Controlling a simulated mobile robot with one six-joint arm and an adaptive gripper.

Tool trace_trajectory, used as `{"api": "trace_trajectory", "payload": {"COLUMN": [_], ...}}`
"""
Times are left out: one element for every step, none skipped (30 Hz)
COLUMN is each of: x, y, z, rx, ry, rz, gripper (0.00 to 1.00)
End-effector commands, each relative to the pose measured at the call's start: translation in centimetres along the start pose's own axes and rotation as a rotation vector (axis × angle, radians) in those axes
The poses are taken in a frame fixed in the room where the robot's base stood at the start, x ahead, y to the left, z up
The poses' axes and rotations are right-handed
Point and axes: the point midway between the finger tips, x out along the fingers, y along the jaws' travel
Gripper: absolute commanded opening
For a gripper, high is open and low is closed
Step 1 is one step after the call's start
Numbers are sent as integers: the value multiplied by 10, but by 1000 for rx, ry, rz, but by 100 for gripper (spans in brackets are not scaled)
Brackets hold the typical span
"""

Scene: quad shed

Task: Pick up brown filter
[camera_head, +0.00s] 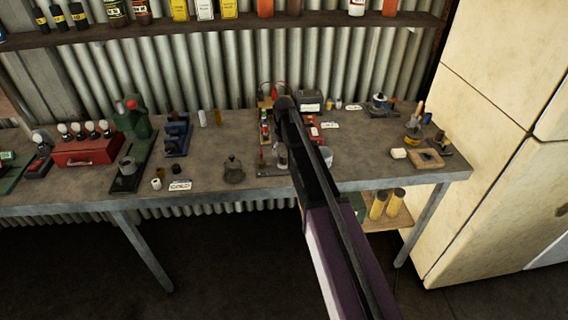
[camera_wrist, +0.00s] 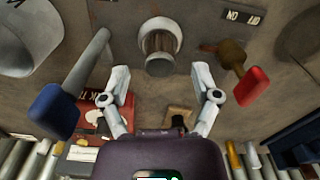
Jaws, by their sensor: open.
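In the wrist view a short round filter (camera_wrist: 160,62), with a pale rim and a ribbed brown-grey body, stands on the bench between and just beyond my fingertips. I take it to be the brown filter. My gripper (camera_wrist: 161,78) is open and empty, one finger to each side, and nothing touches the filter. In the head view my arm covers this part of the bench, and I cannot pick out the filter or the fingertips there.
A blue-ended rod (camera_wrist: 92,65) lies left of my fingers and a red-ended tool (camera_wrist: 250,86) right. A red box (camera_wrist: 92,108) sits near the left finger. The workbench (camera_head: 215,150) is cluttered; a cream cabinet (camera_head: 490,170) stands at right and a shelf (camera_head: 225,24) runs above.

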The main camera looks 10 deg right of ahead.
Motion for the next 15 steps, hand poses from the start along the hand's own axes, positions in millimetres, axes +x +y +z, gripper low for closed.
{"api": "trace_trajectory", "payload": {"x": [8,11,14,16,17,20,21,22,23,24,24,25,25,25,25], "y": [0,0,0,0,0,0,0,0,0,0,0,0,0,0,0], "z": [0,0,0,0,0,0,0,0,0,0,0,0,0,0,0], "rx": [0,0,0,0,0,0,0,0,0,0,0,0,0,0,0], "ry": [0,0,0,0,0,0,0,0,0,0,0,0,0,0,0], "rz": [0,0,0,0,0,0,0,0,0,0,0,0,0,0,0], "gripper": [80,80,80,80,80,80,80,80,80,80,80,80,80,80,80]}}
